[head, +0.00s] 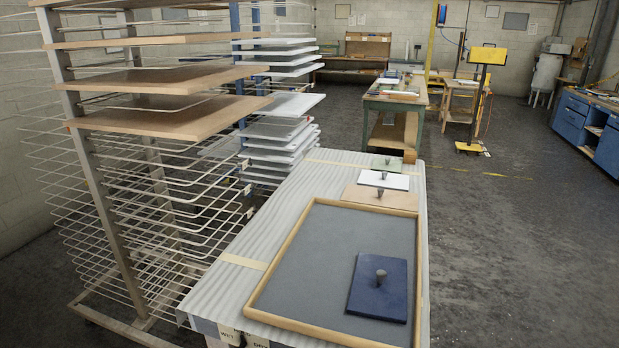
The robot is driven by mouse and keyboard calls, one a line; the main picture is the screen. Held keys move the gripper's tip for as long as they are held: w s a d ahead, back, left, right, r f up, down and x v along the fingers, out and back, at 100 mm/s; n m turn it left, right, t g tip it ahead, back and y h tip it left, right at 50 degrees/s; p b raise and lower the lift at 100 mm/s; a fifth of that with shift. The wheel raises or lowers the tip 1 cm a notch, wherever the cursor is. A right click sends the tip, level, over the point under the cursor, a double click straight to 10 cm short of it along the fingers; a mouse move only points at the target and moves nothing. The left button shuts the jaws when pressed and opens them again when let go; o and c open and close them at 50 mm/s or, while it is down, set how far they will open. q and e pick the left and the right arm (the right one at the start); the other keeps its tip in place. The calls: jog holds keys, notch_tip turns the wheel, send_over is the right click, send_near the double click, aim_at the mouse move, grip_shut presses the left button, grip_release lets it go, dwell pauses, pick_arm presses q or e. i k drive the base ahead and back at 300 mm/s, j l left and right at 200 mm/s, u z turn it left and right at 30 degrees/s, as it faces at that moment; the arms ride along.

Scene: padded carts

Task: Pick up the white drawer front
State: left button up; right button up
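The white drawer front (399,182) lies flat on the padded cart (236,250), toward its far end, with a small dark knob standing up from it. A wood-coloured drawer front (362,194) with a knob lies just nearer to me, and a grey-green one (397,163) with a knob lies just beyond. A dark blue drawer front (367,300) with a knob lies inside the wood-rimmed grey tray (276,250) at the near end. Neither of my grippers shows in the head view.
A tall drying rack (95,165) with wire shelves and wooden panels (170,117) stands close along the cart's left side. A second rack with white panels (285,130) stands behind it. A green workbench (372,105) is beyond the cart. The floor (520,240) to the right is clear.

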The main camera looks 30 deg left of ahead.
aim_at(383, 179)
jog(key=u, duration=0.5)
jog(key=i+l+u, duration=0.3)
jog(key=l, duration=1.05)
jog(key=l+u, duration=0.35)
jog(key=l, duration=0.95)
